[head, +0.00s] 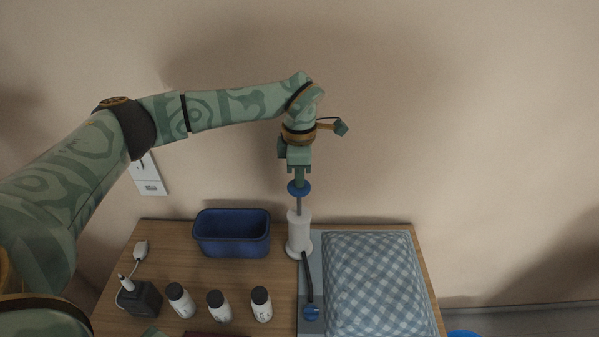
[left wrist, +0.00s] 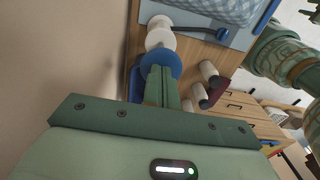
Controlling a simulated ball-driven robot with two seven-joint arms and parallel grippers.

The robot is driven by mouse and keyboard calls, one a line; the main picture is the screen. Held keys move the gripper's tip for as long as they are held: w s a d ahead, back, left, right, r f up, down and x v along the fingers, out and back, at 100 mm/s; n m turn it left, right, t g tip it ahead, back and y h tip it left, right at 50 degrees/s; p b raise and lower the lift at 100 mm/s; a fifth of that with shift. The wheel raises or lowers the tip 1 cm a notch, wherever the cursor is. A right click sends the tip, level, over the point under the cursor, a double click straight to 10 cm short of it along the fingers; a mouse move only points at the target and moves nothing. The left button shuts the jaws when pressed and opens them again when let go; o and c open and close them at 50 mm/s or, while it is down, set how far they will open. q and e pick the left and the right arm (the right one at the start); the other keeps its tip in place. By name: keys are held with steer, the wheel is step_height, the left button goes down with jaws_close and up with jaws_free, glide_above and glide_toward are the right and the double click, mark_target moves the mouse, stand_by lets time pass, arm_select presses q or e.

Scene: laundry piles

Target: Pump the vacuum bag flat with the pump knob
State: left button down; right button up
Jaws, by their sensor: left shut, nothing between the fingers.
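The vacuum bag (head: 312,270) lies on the table's right side, puffed up thick around a blue-and-white checked textile (head: 372,280). A white pump (head: 299,232) stands upright at the bag's left edge. A dark hose (head: 306,270) runs from it to a blue valve (head: 311,312) on the bag. The blue pump knob (head: 299,188) is raised, with a length of rod showing below it. My left gripper (head: 299,180) points down, shut and empty, right over the knob; its tips appear to touch it. The left wrist view also shows the knob (left wrist: 162,64) at the fingertips. My right gripper does not show.
A blue bin (head: 232,238) stands left of the pump. Several dark-capped white bottles (head: 219,306) stand in front of it. A dark box (head: 140,299) and a small white item (head: 141,252) are at the table's left. A wall is close behind.

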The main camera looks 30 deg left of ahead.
arm_select(q)
step_height(320, 180, down, 8)
steer(key=shift+b, duration=1.1)
steer(key=shift+s+f, duration=0.1)
steer(key=shift+s, duration=0.1)
steer(key=shift+f, duration=0.1)
step_height(320, 180, up, 6)
steer(key=p, duration=0.5)
steer(key=shift+w+f, duration=0.1)
steer(key=shift+w, duration=0.05)
step_height(320, 180, up, 9)
glide_above(299, 214)
steer(key=shift+w+a+f, duration=0.1)
steer(key=shift+w, duration=0.25)
